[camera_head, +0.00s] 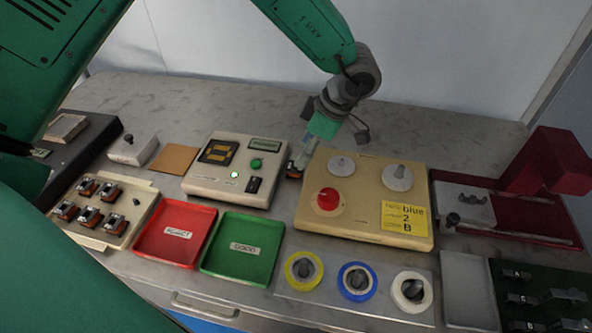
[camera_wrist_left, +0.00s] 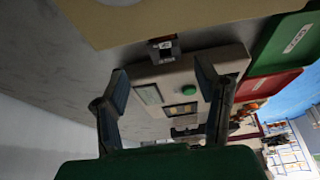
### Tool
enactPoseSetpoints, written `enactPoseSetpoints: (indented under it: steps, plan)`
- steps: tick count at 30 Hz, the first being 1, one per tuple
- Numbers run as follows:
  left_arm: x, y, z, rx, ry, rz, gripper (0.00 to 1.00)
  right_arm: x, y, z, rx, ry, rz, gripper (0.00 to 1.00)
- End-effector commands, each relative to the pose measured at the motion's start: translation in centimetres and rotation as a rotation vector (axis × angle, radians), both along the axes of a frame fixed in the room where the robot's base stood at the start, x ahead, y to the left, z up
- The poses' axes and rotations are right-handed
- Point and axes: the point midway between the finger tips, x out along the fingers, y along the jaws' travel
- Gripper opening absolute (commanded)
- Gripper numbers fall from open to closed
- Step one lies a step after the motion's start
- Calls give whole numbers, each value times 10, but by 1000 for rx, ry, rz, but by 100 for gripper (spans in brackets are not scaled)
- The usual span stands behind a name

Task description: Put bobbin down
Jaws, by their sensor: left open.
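A small dark and orange-brown bobbin (camera_head: 294,171) sits in the narrow gap between the tester box and the beige winder base. It also shows in the left wrist view (camera_wrist_left: 165,48), between and beyond the fingertips. My left gripper (camera_head: 307,150) is just above and behind the bobbin in the head view, tilted down. In the left wrist view its two fingers (camera_wrist_left: 165,80) are spread wide with nothing between them. Whether the bobbin touches the table is hard to tell. Several similar bobbins stand on a cream rack (camera_head: 143,212) at the left. My right gripper is not seen.
The tester box (camera_head: 200,182) has a green button and displays. The beige winder (camera_head: 360,232) has a red knob and a yellow label. A red tray (camera_head: 152,247) and a green tray (camera_head: 270,262) are empty. The table behind is clear.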

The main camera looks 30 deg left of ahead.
Motion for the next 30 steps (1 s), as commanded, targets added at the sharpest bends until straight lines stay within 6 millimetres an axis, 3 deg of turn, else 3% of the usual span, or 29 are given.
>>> enactPoseSetpoints:
  steps: [7, 15, 24, 25, 29, 30]
  plan:
    - [-4, 6, -19, 2, 1, -2, 57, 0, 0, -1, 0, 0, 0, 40]
    - [-11, 17, -54, 2, 1, -1, 57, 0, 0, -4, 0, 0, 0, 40]
    - [-12, 19, -58, 0, -2, -1, 57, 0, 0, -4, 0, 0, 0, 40]
    - [-12, 19, -58, 1, -2, -1, 50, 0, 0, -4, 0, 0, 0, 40]
    - [-11, 19, -58, 1, -2, -1, 4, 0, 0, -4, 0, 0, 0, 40]
    - [-11, 19, -58, 1, -2, -1, 4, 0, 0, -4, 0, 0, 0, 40]
